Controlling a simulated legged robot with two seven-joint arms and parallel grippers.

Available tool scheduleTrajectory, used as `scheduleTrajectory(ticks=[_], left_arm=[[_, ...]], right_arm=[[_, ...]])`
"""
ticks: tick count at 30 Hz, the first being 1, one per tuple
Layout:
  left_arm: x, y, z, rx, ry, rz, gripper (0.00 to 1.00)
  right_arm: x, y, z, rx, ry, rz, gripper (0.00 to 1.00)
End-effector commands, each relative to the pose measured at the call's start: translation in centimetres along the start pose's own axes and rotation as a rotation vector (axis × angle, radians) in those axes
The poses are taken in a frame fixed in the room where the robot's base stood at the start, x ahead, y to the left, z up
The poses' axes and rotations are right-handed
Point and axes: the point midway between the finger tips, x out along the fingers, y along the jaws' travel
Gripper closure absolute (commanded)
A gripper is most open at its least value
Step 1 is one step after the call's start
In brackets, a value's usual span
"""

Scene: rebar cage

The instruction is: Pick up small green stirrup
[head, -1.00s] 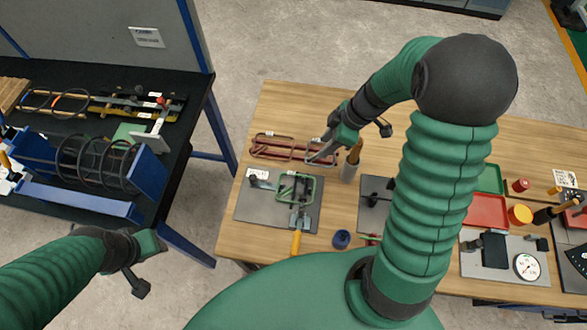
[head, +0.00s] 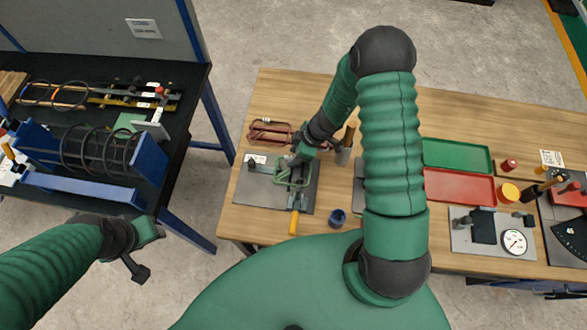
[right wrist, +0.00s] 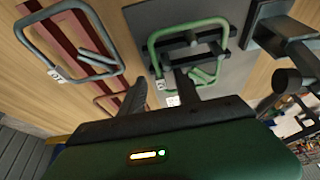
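The small green stirrup (head: 282,177) is a bent rod loop on a grey plate (head: 256,190) at the left of the wooden table, partly hidden by my right arm in the head view. My right gripper (head: 297,160) is low over its far side. In the right wrist view the green stirrup (right wrist: 152,48) lies just past my fingertips, with its hooked ends near the right finger.
An orange-handled tool (head: 294,222) lies at the plate's front edge. The black table (head: 172,140) holds a rebar cage.

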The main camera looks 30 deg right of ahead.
Motion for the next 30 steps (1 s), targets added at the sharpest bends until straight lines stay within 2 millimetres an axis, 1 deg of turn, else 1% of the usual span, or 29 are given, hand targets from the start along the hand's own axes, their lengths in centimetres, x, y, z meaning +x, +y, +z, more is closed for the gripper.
scheduleTrajectory(ticks=[3, 4, 12, 13, 30], left_arm=[[0.06, -0.02, 0.02, -0.001, 0.000, 0.000, 0.59], [0.06, -0.02, 0.02, -0.001, 0.000, 0.000, 0.59], [0.06, -0.01, 0.02, -0.001, 0.000, 0.000, 0.59], [0.06, -0.01, 0.02, 0.000, 0.000, 0.000, 0.59], [0.06, -0.01, 0.02, -0.001, 0.000, 0.000, 0.59]], right_arm=[[0.02, 0.08, 0.07, 0.000, 0.000, 0.000, 0.62], [0.01, 0.10, 0.11, 0.000, 0.001, 0.000, 0.63], [-0.08, 0.15, 0.26, 0.001, 0.002, 0.000, 0.98], [-0.08, 0.16, 0.26, 0.001, 0.002, 0.000, 1.00], [-0.08, 0.21, 0.33, 0.001, -0.001, 0.001, 1.00]])
